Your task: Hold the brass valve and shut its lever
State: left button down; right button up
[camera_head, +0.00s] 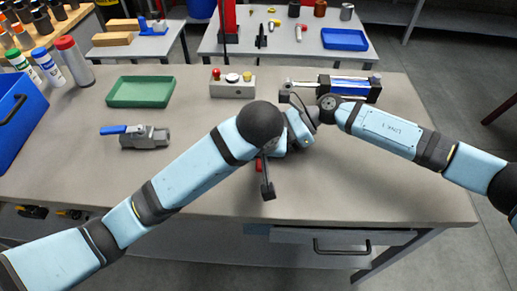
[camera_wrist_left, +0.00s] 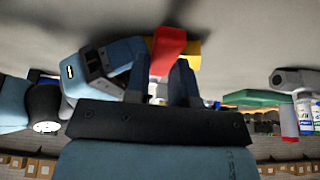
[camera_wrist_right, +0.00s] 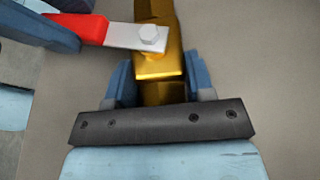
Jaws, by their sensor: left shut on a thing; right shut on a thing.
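The brass valve (camera_wrist_right: 168,92) is between the fingers of my right gripper (camera_wrist_right: 160,85), which is shut on its body. Its red lever (camera_wrist_right: 82,29) has a grey metal end bolted to the body and sticks out roughly crosswise to it. My left gripper (camera_wrist_left: 167,72) is shut on the red lever, which also shows in the left wrist view (camera_wrist_left: 166,50), with some brass (camera_wrist_left: 188,50) behind it. In the head view a bit of red lever (camera_head: 260,166) shows, while my arms hide the brass body. I cannot tell whether the valve touches the bench.
On the bench (camera_head: 350,190) are a grey valve with a blue lever (camera_head: 147,136), a green tray (camera_head: 140,92), a button box (camera_head: 232,84) and a blue cylinder device (camera_head: 345,86). A blue bin (camera_head: 15,115) and bottles stand at the left. The front right is clear.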

pick_arm(q)
jog(key=shift+d+n, duration=0.4)
jog(key=shift+n, duration=0.3)
jog(key=shift+y, duration=0.3)
jog(key=shift+w+d+r+n+y, duration=0.1)
jog(key=shift+w+d+n+y, duration=0.3)
jog(key=shift+n, duration=0.3)
jog(key=shift+s+d+n, duration=0.2)
jog(key=shift+d+n, duration=0.15)
jog(key=shift+n, duration=0.15)
jog(key=c, duration=0.9)
grip_release()
